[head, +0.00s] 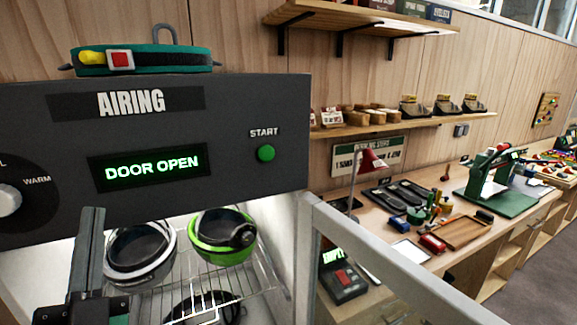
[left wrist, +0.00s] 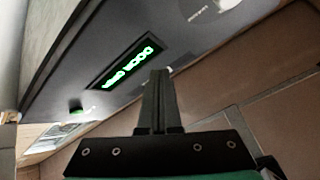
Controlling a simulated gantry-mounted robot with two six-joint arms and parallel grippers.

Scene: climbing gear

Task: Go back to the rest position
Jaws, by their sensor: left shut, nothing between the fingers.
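My left gripper (head: 88,222) is in front of the airing cabinet (head: 230,100), at the lower left of the head view. Its fingers are shut with nothing between them. In the left wrist view the closed fingers (left wrist: 158,75) point towards the cabinet's dark control panel, which looks tilted there. The panel's display (head: 149,168) reads "DOOR OPEN", and a green start button (head: 266,153) is to its right. Inside, a white helmet (head: 140,252) and a green helmet (head: 222,237) sit on a wire rack (head: 200,285). My right gripper is not in view.
The open glass door (head: 395,275) sticks out to the right of the cabinet. A harness belt (head: 145,60) lies on top of the cabinet. A workbench (head: 405,235) with tools and a green press (head: 490,185) stands at the right, below shelves (head: 420,124).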

